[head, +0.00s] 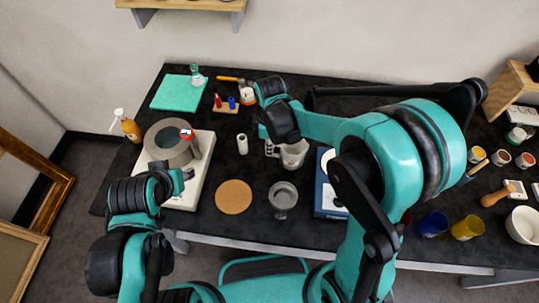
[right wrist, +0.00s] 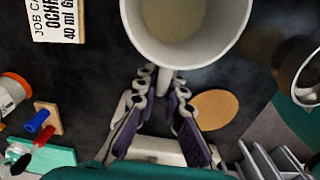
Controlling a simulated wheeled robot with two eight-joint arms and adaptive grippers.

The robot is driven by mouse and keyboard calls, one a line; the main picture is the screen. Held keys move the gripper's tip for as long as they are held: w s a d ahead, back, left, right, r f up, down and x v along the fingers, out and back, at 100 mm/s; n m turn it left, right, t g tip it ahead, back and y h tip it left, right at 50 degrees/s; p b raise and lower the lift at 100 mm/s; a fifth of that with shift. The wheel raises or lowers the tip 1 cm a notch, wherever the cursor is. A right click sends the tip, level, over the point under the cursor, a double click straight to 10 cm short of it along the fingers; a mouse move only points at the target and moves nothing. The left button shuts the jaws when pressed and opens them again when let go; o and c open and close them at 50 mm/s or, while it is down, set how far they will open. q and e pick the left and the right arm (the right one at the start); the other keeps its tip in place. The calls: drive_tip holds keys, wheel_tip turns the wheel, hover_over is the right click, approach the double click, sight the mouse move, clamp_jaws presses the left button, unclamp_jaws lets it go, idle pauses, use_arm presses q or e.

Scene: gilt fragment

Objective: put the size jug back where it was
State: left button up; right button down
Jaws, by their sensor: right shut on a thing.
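The size jug is a pale grey-white jug (head: 293,153) with pale beige contents, near the middle of the bench in the head view. In the right wrist view its round mouth and wall (right wrist: 236,12) fill the top. My right gripper (head: 271,149) is shut on its handle; the fingers (right wrist: 162,88) close around it from both sides. I cannot tell whether its base touches the bench. My left gripper (head: 180,180) is beside the white heater base (head: 200,170) with its round grey pot (head: 160,132); its finger opening is unclear.
A round cork mat (head: 233,196) lies bare left of a grey metal pot (head: 283,200). A blue-framed scale (head: 325,200) stands right of the jug. A small white cylinder (head: 242,144), a green mat (head: 178,93) and an orange bottle (head: 130,130) are to the left.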

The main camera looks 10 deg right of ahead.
drive_tip(key=shift+a+f+b, duration=0.1)
drive_tip(key=shift+f+b, duration=0.65)
drive_tip(key=shift+f, duration=1.4)
drive_tip(key=shift+f, duration=0.1)
drive_tip(key=c, duration=1.6)
unclamp_jaws()
